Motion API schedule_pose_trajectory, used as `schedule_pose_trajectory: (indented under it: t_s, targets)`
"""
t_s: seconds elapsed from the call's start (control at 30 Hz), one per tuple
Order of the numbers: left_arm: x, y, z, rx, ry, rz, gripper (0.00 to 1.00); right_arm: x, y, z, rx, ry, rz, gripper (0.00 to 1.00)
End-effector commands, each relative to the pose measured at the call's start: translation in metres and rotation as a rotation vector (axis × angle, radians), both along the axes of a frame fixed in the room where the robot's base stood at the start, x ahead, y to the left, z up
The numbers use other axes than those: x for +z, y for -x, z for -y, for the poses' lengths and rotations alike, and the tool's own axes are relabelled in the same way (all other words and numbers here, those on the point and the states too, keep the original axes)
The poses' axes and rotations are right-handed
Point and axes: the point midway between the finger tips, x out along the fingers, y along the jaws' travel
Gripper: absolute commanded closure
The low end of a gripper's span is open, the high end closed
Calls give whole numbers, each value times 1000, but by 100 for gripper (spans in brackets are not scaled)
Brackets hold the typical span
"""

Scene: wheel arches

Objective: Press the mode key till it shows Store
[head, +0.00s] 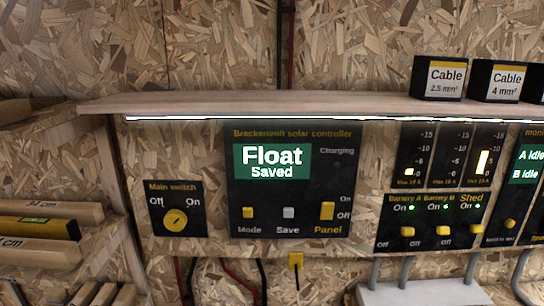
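The solar controller (330,180) is a dark panel on the chipboard wall, in the middle of the head view. Its green display (271,161) reads "Float" with "Saved" below it. The yellow mode key (248,212) sits at the panel's lower left, above the word "Mode". A pale grey save key (288,212) is to its right. The yellow panel switch (327,211) is farther right, between "On" and "Off". Neither of my grippers is in view, and nothing covers the keys.
A main switch (175,220) with a yellow knob is left of the controller. Battery and shed switches (430,222) with level gauges are to the right. A wooden shelf (300,104) with a light strip juts out above, carrying cable boxes (438,78). Cables hang below.

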Motion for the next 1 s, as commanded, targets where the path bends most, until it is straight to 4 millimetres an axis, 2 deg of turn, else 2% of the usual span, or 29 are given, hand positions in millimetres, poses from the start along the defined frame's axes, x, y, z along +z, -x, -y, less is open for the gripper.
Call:
schedule_pose_trajectory:
  t_s: [0.17, 0.6, 1.0]
  targets:
    - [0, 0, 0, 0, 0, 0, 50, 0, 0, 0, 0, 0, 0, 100]
    - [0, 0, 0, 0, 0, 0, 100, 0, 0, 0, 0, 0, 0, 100]
    - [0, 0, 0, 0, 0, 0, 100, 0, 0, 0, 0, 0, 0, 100]
